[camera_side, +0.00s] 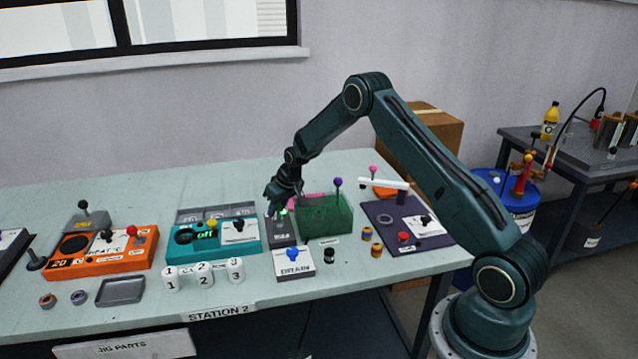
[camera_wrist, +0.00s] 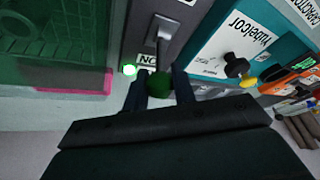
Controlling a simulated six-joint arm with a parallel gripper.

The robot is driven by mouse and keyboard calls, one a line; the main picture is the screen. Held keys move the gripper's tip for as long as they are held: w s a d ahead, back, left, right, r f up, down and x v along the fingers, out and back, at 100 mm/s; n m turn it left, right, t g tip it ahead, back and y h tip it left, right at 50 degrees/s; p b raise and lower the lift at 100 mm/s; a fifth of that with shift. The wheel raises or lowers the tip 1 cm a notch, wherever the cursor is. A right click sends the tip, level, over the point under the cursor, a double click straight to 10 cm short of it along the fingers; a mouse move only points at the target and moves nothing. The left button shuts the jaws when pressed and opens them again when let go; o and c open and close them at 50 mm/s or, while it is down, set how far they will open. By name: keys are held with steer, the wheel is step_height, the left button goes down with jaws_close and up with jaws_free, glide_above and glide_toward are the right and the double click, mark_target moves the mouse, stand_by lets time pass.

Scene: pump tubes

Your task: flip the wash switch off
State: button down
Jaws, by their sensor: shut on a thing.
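The switch is a lever with a dark green knob (camera_wrist: 159,85) on a grey box (camera_wrist: 178,22), seen in the wrist view. Its shaft (camera_wrist: 161,52) leans from the slot towards my gripper. A green lamp (camera_wrist: 129,70) on the box is lit, beside a white label partly hidden by the lever. My gripper (camera_wrist: 158,92) is shut on the knob, one finger on each side. In the side view my gripper (camera_side: 284,205) reaches down over the far end of the grey box (camera_side: 282,236) and hides the lever. The box's wording is too small to read there.
A translucent green bin (camera_side: 325,217) stands close to the right of the box. A teal unit (camera_side: 215,243) with a black-knobbed lever stands to the left. A white DRAIN box (camera_side: 294,266) with a blue knob is in front. White numbered cups (camera_side: 203,274) stand front left.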

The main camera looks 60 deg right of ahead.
steer(key=shift+s+a+r+t+h, duration=0.1)
steer(key=shift+s+a+t+h, duration=0.1)
steer(key=shift+t+h, duration=0.1)
steer(key=shift+s+a+r+n+t+h, duration=0.1)
steer(key=shift+s+a+n+t+h, duration=0.1)
steer(key=shift+s+a+t+h, duration=0.35)
steer(key=shift+s+a+r+n+t+h, duration=0.1)
steer(key=shift+s+a+n+t+h, duration=0.1)
steer(key=shift+t+h, duration=0.65)
steer(key=shift+s+a+f+n+t+h, duration=0.2)
steer(key=shift+s+a+t+h, duration=0.2)
steer(key=shift+t+h, duration=0.4)
steer(key=shift+s+a+f+n+t+h, duration=0.1)
steer(key=shift+s+a+n+t+h, duration=0.2)
steer(key=shift+t+h, duration=0.45)
steer(key=shift+s+a+t, duration=0.1)
steer(key=shift+a+t, duration=0.05)
steer(key=shift+t, duration=0.4)
steer(key=c, duration=1.2)
jaws_free()
steer(key=shift+o, duration=0.2)
steer(key=shift+s, duration=0.15)
steer(key=v, duration=1.3)
steer(key=shift+s+a+r, duration=0.2)
steer(key=shift+d+r, duration=0.1)
steer(key=shift+r, duration=0.05)
